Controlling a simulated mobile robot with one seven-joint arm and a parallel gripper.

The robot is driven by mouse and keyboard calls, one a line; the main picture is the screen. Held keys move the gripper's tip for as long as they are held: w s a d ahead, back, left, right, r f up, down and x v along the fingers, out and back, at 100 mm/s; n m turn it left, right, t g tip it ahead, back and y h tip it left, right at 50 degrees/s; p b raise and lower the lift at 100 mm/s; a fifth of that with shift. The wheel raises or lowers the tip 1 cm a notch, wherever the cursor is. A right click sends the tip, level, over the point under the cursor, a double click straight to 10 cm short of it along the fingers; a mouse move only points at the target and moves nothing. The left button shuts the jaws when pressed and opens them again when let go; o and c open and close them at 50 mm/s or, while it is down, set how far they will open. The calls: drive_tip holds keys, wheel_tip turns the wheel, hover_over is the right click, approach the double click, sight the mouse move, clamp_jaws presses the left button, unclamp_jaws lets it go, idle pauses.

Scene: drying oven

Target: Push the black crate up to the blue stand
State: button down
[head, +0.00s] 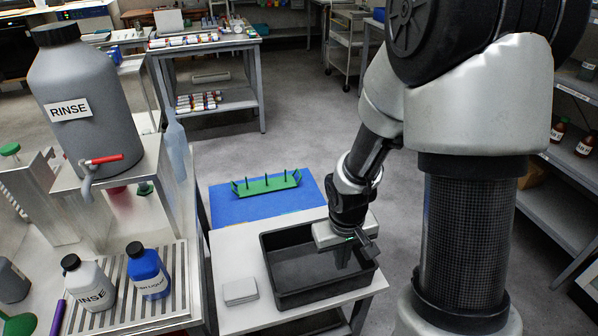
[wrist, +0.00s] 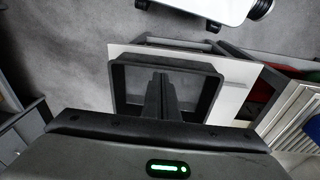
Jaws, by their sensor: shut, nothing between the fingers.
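The black crate (head: 318,288) is an open, empty, shallow box on the white table top. In the wrist view the crate (wrist: 212,88) lies beneath my fingers. The blue stand (head: 225,212) shows as a flat blue surface beyond the crate, with a green pegged rack (head: 268,184) on it. A strip of white table shows between crate and blue surface. My gripper (head: 366,246) is at the crate's right far side, over its rim. The closed fingers (wrist: 160,90) look empty. Whether they touch the crate cannot be told; the far right corner is partly hidden.
A small stack of pale tiles (head: 240,291) lies on the white table (head: 235,252) left of the crate. A bench with a blue bottle (head: 149,272), a white bottle (head: 90,283) and a large grey RINSE container (head: 85,105) stands at the left. Open floor (head: 295,120) lies beyond.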

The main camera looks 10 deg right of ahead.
wheel_tip(320, 180, down, 19)
drive_tip(key=s+a+g+b, duration=0.1)
drive_tip(key=s+b, duration=0.1)
drive_tip(key=s, duration=0.1)
drive_tip(key=shift+y, duration=0.3)
drive_tip(key=shift+w+a+f, duration=0.1)
drive_tip(key=shift+w+a, duration=0.15)
drive_tip(key=shift+w, duration=0.85)
drive_tip(key=shift+w+a+f, duration=0.1)
drive_tip(key=shift+w+a, duration=0.15)
drive_tip(key=shift+w, duration=0.85)
